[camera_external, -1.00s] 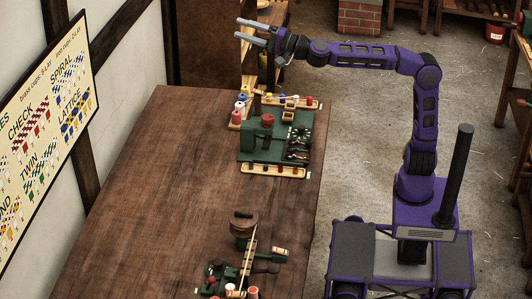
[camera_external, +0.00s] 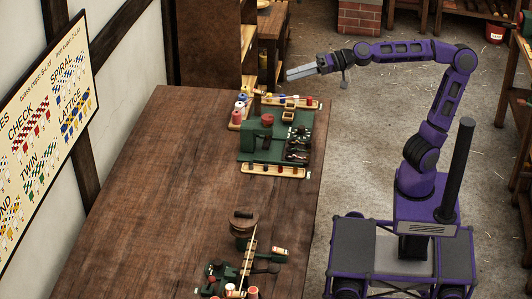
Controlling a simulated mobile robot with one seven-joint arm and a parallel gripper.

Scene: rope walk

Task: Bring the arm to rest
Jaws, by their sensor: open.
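My gripper (camera_external: 302,71) is at the end of my purple arm (camera_external: 405,50), in the upper middle of the external view. It is open and nothing shows between its grey fingers. The fingers point left, seen nearly edge-on. The arm rises from my base at the right, bends at the top and reaches left. In the picture the gripper lies above the far right end of the wooden table (camera_external: 165,190), apart from the things on it.
A green machine (camera_external: 262,140) with small trays and spools stands near the table's right edge. A smaller green device (camera_external: 245,225) stands nearer. A shelf (camera_external: 249,40) is behind the gripper's left side. The table's left half and the floor (camera_external: 360,130) under the arm are clear.

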